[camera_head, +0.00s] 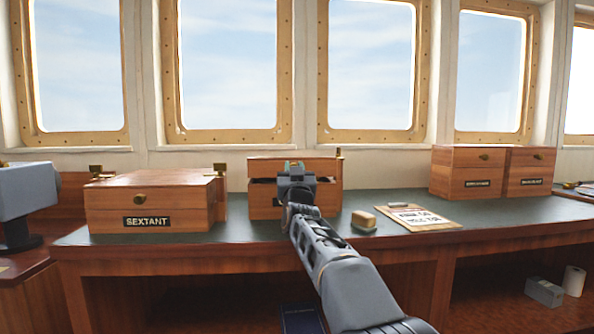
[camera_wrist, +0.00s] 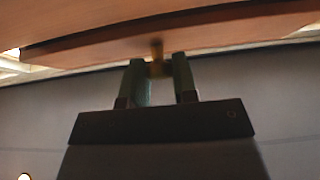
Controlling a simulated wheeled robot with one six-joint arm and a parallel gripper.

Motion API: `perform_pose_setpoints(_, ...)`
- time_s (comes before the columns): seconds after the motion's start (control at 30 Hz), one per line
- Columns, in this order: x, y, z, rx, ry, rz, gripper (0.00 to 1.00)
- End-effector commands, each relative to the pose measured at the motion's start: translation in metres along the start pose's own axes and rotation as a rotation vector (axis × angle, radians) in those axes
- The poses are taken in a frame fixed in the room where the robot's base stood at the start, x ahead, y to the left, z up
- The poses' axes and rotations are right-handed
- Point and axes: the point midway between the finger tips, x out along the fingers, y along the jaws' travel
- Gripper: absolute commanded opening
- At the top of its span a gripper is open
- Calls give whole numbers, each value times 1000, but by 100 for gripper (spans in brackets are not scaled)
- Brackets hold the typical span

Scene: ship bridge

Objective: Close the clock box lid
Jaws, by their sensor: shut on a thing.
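The clock box (camera_head: 264,207) is a small wooden box with a dark label, standing on the desk behind my gripper. Its lid (camera_head: 322,167) is up, with a dark gap between it and the box front. My gripper (camera_head: 295,168) is in front of the lid and hides part of the box and the lid's middle. In the wrist view, the two green fingers (camera_wrist: 161,82) are closed around a small brass knob (camera_wrist: 156,55) under the wooden lid edge (camera_wrist: 90,50). The box's inside is not clearly visible.
The sextant box (camera_head: 150,203) stands close on the left. A sponge-like block (camera_head: 364,220) and a clipboard (camera_head: 412,217) lie to the right. Two wooden boxes (camera_head: 467,172) (camera_head: 527,172) stand farther right. Bare green desk top (camera_head: 375,200) lies between.

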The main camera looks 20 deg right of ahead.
Motion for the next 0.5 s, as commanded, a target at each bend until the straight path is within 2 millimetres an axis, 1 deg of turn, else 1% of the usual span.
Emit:
perform_pose_setpoints(0.03, 0, 0, 6, 1, -12, 0, 0)
perform_pose_setpoints(0.07, 0, 0, 6, 1, -12, 0, 30)
perform_pose_setpoints(0.1, 0, 0, 5, 1, -11, 0, 34)
perform_pose_setpoints(0.27, 0, 0, 4, 1, -9, 0, 49)
perform_pose_setpoints(0.5, 0, 2, 3, -1, -6, 3, 50)
